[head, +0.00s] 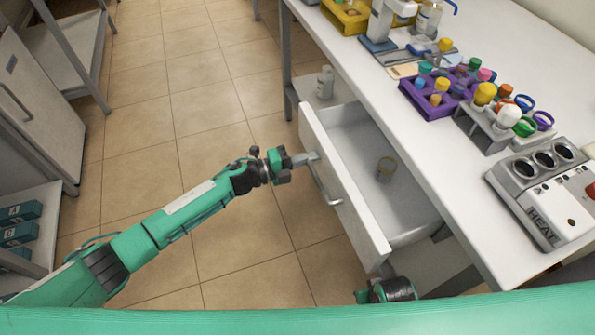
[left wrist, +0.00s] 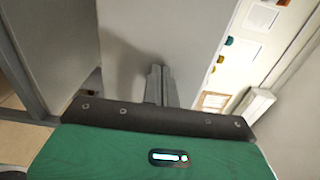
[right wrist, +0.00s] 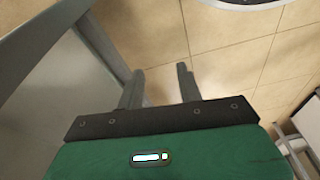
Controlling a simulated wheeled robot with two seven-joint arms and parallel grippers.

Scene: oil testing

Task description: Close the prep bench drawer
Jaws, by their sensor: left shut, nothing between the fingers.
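The white prep bench drawer (head: 345,190) stands pulled out from under the bench top. Its bar handle (head: 322,182) is on the outer face of the front panel. My right gripper (right wrist: 158,85) is open and empty, above the floor, beside a grey panel.
The bench top (head: 400,95) carries purple racks (head: 432,103) of colour-capped vials, a HEAT unit (head: 545,195) and a yellow bin (head: 347,15). A bottle (head: 325,82) stands on the lower shelf beyond the drawer. The tiled floor (head: 230,240) before the drawer is clear.

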